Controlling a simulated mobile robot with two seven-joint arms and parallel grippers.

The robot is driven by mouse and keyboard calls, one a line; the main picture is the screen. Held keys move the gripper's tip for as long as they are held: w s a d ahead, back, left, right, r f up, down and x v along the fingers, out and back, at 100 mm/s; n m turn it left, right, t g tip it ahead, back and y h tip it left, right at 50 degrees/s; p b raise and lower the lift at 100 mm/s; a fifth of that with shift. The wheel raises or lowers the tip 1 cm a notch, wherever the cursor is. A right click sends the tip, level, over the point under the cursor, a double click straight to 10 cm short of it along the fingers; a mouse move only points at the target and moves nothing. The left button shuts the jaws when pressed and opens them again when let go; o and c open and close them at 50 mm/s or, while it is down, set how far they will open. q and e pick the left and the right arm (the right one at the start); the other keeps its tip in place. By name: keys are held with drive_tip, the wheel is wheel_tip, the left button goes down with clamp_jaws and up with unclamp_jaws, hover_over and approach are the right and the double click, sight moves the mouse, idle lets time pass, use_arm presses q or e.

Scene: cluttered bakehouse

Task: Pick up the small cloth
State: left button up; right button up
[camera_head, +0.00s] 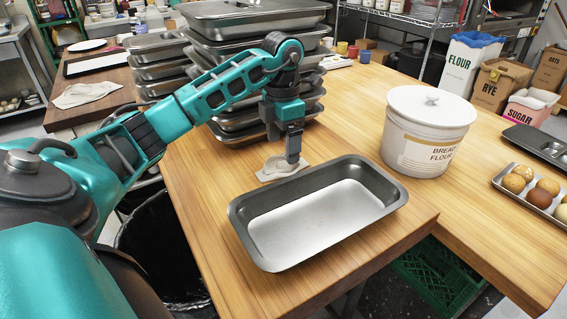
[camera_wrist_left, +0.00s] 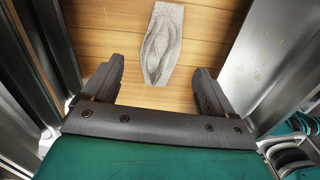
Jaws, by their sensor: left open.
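The small cloth (camera_head: 281,167) is pale grey-beige and lies crumpled on the wooden table, just behind the metal baking pan. In the left wrist view the cloth (camera_wrist_left: 163,45) lies flat-based with raised folds, ahead of and between my fingers. My left gripper (camera_head: 293,157) points down just above the cloth in the head view. Its fingers stand apart and hold nothing in the left wrist view (camera_wrist_left: 153,85). I cannot tell from the head view whether a finger touches the cloth. My right gripper is not in view.
The empty metal pan (camera_head: 320,217) stands close in front of the cloth. Stacked lidded steel trays (camera_head: 255,60) rise behind it. A white flour tub (camera_head: 428,130) stands to the right. A larger cloth (camera_head: 87,94) lies on another table at left.

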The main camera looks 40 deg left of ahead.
sight(283, 154)
use_arm(q)
wheel_tip(283, 154, down, 5)
drive_tip(key=shift+r, duration=0.2)
drive_tip(key=shift+d, duration=0.1)
drive_tip(key=c, duration=1.2)
drive_tip(key=shift+o, duration=0.2)
drive_tip(key=shift+r, duration=0.15)
wheel_tip(283, 154, up, 20)
drive_tip(key=p, duration=0.2)
